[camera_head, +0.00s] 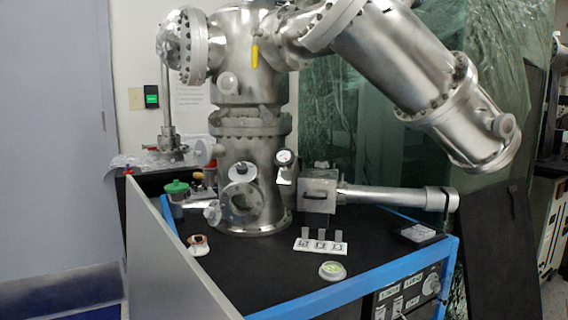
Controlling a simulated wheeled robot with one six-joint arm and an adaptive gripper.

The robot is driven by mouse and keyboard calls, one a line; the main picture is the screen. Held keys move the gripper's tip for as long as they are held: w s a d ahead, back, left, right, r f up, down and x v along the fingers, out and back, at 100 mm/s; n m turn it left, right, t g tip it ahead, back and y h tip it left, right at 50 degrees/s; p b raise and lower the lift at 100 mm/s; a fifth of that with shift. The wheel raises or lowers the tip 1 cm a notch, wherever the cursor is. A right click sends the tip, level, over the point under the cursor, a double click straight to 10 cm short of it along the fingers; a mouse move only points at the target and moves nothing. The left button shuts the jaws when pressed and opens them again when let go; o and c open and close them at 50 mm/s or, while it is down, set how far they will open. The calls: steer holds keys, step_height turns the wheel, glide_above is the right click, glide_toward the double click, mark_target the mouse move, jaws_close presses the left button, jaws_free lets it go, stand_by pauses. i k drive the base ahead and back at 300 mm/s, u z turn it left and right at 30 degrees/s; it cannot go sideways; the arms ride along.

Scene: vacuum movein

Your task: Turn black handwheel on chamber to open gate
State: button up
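The metal vacuum chamber (255,140) stands upright on a black bench top, in the middle of the head view. A round flange (240,203) with a ring of bolts is low on its front. To its right a square metal box (318,193) with a dark handle-like bar on its front joins a long horizontal tube (395,198).
A white block with upright tabs (320,246), a round dish with green contents (332,270), a small brown-and-white item (198,245) and a flat case (418,232) lie on the bench (265,265). A grey panel (185,255) borders its left side. A large cylinder (400,75) overhangs the right.

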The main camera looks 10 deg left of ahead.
mark_target(284, 157)
steer(key=z, duration=1.3)
steer(key=i, duration=0.7)
steer(key=u, duration=2)
